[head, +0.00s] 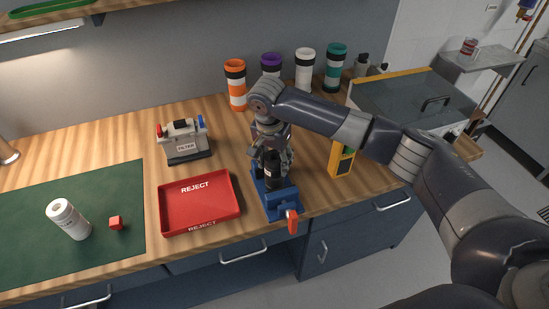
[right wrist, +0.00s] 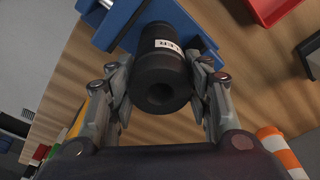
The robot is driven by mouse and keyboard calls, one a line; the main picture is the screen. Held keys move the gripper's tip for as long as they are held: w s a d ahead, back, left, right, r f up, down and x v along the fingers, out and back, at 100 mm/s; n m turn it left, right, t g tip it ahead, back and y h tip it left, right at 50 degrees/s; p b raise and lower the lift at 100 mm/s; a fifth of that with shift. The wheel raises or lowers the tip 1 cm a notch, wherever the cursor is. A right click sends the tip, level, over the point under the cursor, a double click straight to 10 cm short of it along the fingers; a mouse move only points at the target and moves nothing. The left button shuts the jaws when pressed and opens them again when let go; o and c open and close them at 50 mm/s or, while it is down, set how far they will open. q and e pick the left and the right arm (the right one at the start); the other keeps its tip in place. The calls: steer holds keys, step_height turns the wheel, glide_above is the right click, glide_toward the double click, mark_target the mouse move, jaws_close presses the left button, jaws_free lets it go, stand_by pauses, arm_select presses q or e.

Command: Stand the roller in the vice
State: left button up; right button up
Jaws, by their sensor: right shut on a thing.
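The roller (head: 272,172) is a black cylinder with a white label, held upright at the blue vice (head: 283,204). My right gripper (head: 271,150) comes down over it from above and is shut on its upper part. In the right wrist view the roller (right wrist: 160,90) shows its round end with a hole, between the two fingers, with the blue vice (right wrist: 108,28) beyond it. The lower end meets the vice in the picture, but I cannot tell whether it rests between the jaws. The vice has a red handle at the front. My left gripper is not in view.
A red REJECT tray (head: 200,203) lies left of the vice, and a yellow device (head: 341,157) stands close on its right. A filter unit (head: 184,140) and several coloured tubes stand behind.

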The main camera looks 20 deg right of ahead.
steer(key=shift+r, duration=0.1)
steer(key=o, duration=1.2)
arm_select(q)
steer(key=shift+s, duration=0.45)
arm_select(e)
steer(key=shift+o, duration=0.2)
steer(key=r, duration=0.3)
steer(key=a+r+b, duration=0.1)
steer(key=r, duration=0.3)
steer(key=s+r+b, duration=0.1)
steer(key=r, duration=0.2)
steer(key=shift+s+a+r, duration=0.1)
steer(key=shift+a+r, duration=0.05)
steer(key=shift+r, duration=0.1)
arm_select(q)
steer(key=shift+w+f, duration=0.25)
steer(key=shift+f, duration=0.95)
arm_select(e)
steer(key=shift+s+r, duration=0.1)
steer(key=shift+r, duration=0.55)
